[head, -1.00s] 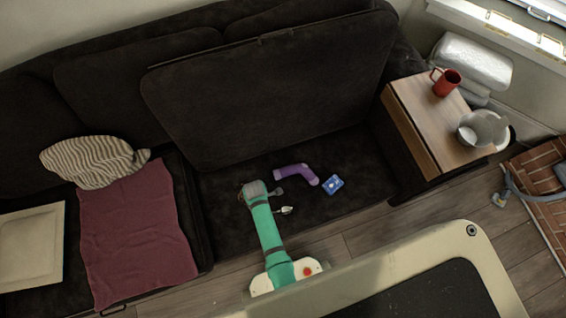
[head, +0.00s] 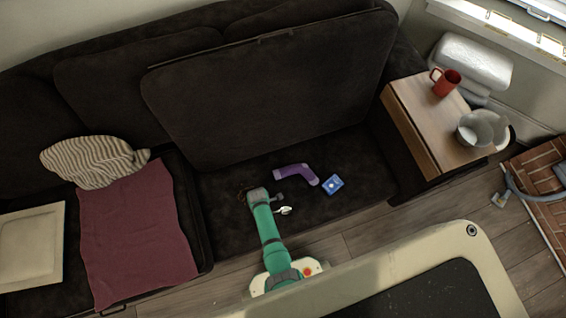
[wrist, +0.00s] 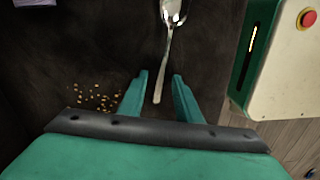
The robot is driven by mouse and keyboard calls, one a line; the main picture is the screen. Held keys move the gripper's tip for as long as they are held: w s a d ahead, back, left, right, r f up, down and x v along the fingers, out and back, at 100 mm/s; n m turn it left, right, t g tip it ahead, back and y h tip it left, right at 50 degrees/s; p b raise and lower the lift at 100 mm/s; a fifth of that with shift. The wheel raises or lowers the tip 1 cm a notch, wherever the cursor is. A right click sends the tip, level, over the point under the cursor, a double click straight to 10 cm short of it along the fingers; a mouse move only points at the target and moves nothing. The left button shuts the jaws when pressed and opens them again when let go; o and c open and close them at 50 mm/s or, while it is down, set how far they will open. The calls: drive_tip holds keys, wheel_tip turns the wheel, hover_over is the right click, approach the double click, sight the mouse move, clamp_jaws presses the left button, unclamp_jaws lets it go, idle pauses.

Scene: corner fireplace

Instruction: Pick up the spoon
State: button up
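The silver spoon (wrist: 168,45) lies on the dark couch seat, its bowl at the top of the wrist view and its handle pointing down toward my gripper. In the head view the spoon (head: 284,211) shows as a small bright shape just right of my arm. My gripper (wrist: 161,78) is open, with its two green fingers on either side of the handle's end in the wrist view. I cannot tell how far above the seat the fingers are. In the head view the fingers (head: 277,210) are mostly hidden by the arm.
A wooden side table (head: 425,115) with a red mug (head: 446,82) and a pale pot (head: 480,129) stands right. A maroon cloth (head: 135,235) covers the left seat.

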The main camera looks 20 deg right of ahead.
drive_tip(key=shift+f, duration=0.1)
idle(0.4)
clamp_jaws()
